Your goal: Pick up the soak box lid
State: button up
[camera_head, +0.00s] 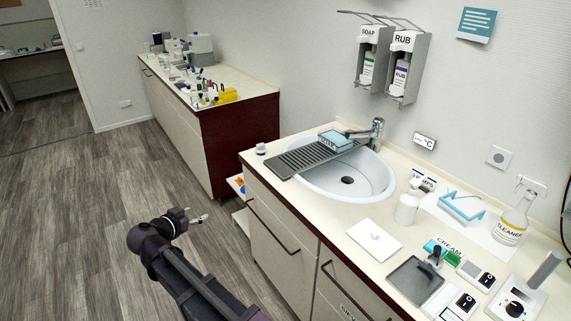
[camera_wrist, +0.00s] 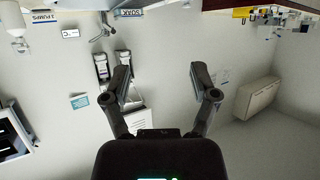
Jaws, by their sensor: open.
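A flat white square lid (camera_head: 374,240) with a small knob lies on the counter, in front of the sink and left of the white pump bottle. I take it as the soak box lid. A box with a blue top (camera_head: 336,140) sits by the tap at the drainer's far end; a SOAK label (camera_wrist: 127,12) shows at the top of the wrist view. My gripper (camera_head: 196,218) is over the floor, left of the counter and well apart from the lid. In the wrist view my gripper (camera_wrist: 162,84) is open, with nothing between its fingers.
The round sink (camera_head: 376,186) has a dark ribbed drainer (camera_head: 296,160) across its left side. Soap and rub dispensers (camera_head: 385,65) hang above. The floor (camera_head: 90,220) at left is clear.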

jog(key=w+d+f+n+g+h, duration=0.15)
jog(key=d+f+g, duration=0.25)
jog(key=d, duration=0.9)
jog(key=w+d+f+g+y, duration=0.1)
jog(key=w+d+f+g, duration=0.15)
jog(key=d, duration=1.05)
jog(key=s+d+f+n+g+y, duration=0.1)
jog(key=s+d, duration=0.4)
jog(key=d, duration=0.5)
jog(key=s+d+f+n+g+y, duration=0.1)
jog(key=s+d+f+g+y, duration=0.3)
jog(key=d, duration=0.7)
jog(key=shift+s+d+g, duration=0.25)
jog(key=shift+s+g, duration=0.3)
jog(key=shift+s, duration=0.35)
jog(key=shift+n, duration=0.25)
jog(key=shift+c, duration=1.2)
jog(key=shift+d+r, duration=0.1)
jog(key=shift+d, duration=0.05)
